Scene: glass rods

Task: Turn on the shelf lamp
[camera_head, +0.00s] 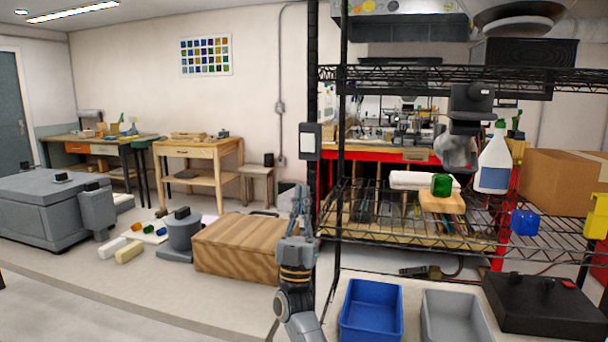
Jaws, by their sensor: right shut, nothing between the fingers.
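A small dark box with a pale grey plate (310,141) is fixed to the black front post of the wire shelf (420,228). It looks like a switch, but its position cannot be read. A long dark bar (430,90) runs under the upper shelf; it could be the lamp, and no glow shows on it. My right gripper (299,192) points upward, shut and empty, below and slightly left of the switch box, apart from it in the picture. My left gripper is not in view.
Below are a blue bin (371,310), a grey bin (452,316) and a black case (542,305). A wooden box (240,248) stands left of my arm.

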